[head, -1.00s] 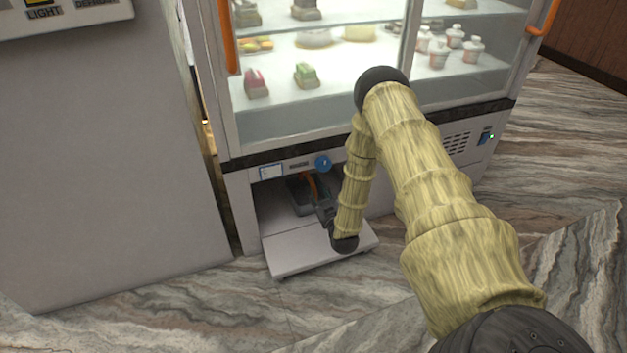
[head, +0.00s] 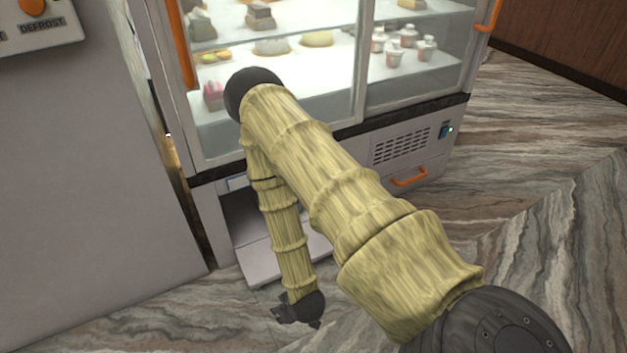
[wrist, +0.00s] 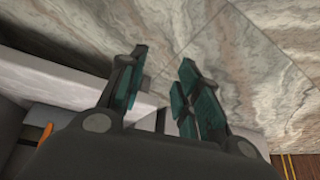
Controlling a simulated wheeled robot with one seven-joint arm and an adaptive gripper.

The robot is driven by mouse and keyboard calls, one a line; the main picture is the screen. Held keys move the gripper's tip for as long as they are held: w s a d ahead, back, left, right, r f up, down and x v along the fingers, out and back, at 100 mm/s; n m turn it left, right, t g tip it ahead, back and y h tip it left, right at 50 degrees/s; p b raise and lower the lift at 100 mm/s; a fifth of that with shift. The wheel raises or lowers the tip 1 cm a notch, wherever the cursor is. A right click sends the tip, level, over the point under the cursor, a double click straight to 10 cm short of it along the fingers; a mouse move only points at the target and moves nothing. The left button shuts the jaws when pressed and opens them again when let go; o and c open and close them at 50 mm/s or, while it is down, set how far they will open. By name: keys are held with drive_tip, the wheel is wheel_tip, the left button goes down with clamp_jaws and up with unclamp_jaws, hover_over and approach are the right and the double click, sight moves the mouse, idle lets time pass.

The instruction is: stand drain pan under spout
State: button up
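In the head view my gripper (head: 285,312) is low in front of the cabinet, past the front edge of the lowered white flap (head: 262,268). In the wrist view my gripper (wrist: 162,70) has its two fingers apart, with only the floor showing between them. The flap also shows in the wrist view (wrist: 65,80), to the left of the fingers. Behind it, at the lower left, is a grey shape with an orange part (wrist: 46,134), apparently the drain pan and its handle. In the head view my arm covers the pan and the spout area.
The glass display case (head: 420,80) above the open bay (head: 245,212) holds sweets and cups. An orange handle (head: 409,178) sits on its lower right panel. A grey cabinet (head: 85,190) stands at the left. The marble floor (head: 520,180) at the right is clear.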

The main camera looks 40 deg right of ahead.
drive_tip(key=s+a+r+g, duration=0.1)
drive_tip(key=s+g, duration=0.1)
drive_tip(key=s, duration=0.6)
drive_tip(key=s+a+r+g, duration=0.2)
drive_tip(key=s+g, duration=0.1)
drive_tip(key=s, duration=0.6)
drive_tip(key=shift+s+a+r+g, duration=0.15)
drive_tip(key=shift+s+a+g, duration=0.05)
drive_tip(key=shift+g, duration=0.1)
idle(0.9)
